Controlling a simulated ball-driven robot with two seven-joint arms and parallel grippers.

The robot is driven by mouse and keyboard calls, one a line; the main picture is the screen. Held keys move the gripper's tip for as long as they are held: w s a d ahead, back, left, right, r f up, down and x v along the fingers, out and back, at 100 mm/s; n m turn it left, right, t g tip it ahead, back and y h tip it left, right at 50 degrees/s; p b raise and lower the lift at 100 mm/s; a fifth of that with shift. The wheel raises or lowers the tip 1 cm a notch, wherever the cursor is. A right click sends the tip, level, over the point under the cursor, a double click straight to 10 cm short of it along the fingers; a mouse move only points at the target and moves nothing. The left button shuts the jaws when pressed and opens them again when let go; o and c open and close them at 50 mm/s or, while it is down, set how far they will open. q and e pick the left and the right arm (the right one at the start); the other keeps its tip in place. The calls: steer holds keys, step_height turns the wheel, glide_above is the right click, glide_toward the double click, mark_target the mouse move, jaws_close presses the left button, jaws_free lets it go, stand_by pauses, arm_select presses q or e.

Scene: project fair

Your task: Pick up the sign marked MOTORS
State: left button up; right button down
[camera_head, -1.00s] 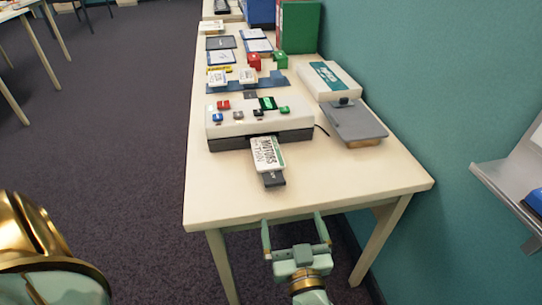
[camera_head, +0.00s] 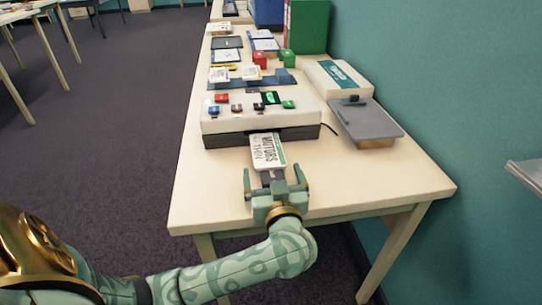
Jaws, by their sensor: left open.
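The sign marked MOTORS (camera_head: 265,151) is a small white plate with dark lettering and a green edge strip. It is tilted and stands near the table's front, just before the white control box. Its dark base (camera_head: 270,177) lies between the fingers of my left gripper (camera_head: 274,178). The left gripper is open, with one finger on each side of the base, and the arm comes in from the lower left. Whether the fingers touch the base cannot be told. My right gripper is not in view.
A white and black control box (camera_head: 262,122) with coloured buttons sits right behind the sign. A grey-lidded tray (camera_head: 366,122) and a white box (camera_head: 338,78) lie to the right by the wall. The table (camera_head: 370,190) is clear at the front right.

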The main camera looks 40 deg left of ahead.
arm_select(q)
steer(key=shift+w+a, duration=0.25)
steer(key=shift+r, duration=0.15)
steer(key=c, duration=1.2)
steer(key=shift+o, duration=0.2)
steer(key=shift+r, duration=0.1)
